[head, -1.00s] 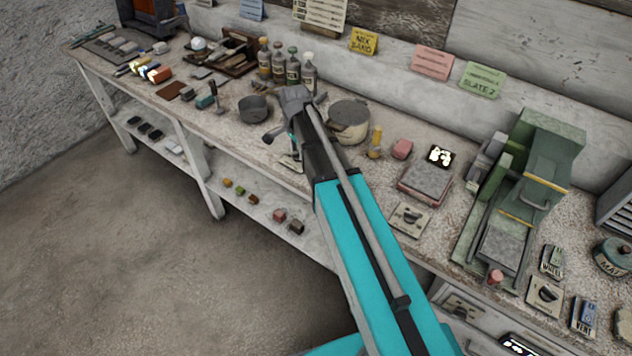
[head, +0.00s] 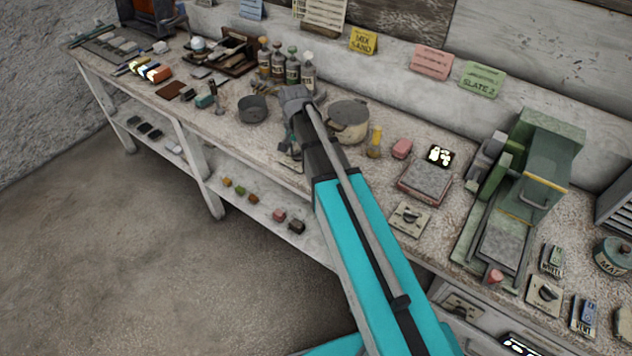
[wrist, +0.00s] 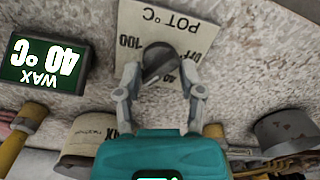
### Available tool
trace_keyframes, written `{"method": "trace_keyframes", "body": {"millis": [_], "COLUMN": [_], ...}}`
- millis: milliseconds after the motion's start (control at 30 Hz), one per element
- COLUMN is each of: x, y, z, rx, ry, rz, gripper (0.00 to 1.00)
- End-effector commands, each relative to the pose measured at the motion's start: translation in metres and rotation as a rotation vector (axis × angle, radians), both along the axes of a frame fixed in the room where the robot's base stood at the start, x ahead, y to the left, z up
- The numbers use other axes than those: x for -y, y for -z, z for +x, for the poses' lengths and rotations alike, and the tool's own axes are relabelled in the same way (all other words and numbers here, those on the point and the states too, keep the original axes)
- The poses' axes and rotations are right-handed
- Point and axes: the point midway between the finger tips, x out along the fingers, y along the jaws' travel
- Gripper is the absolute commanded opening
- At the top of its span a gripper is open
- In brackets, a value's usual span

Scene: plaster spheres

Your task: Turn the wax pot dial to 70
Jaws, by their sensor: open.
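The pot dial is a dark round knob (wrist: 159,62) on a pale plate (wrist: 135,35) marked POT °C, OFF, 40 and 100, upside down in the wrist view. My gripper (wrist: 160,74) is open, with one fingertip on each side of the knob. I cannot tell whether the fingertips touch it. A display (wrist: 42,66) beside the plate reads WAX 40 °C, upside down. The lidded wax pot (head: 348,118) stands behind the dial and also shows in the wrist view (wrist: 85,140). In the head view my arm hides most of the gripper and the dial.
An open grey pot (head: 252,108) and several bottles (head: 292,68) stand left of and behind my gripper. A yellow-handled tool (head: 375,142), a pink block (head: 402,148), a slab (head: 425,180) and a green press (head: 535,165) are to the right.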

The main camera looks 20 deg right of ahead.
Motion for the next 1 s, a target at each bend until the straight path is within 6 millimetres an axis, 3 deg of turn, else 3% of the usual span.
{"method": "trace_keyframes", "body": {"millis": [1000], "x": [0.0001], "y": [0.0], "z": [-0.0001], "rx": [0.0], "ry": [-0.662], "rz": [0.0], "gripper": [0.5]}}
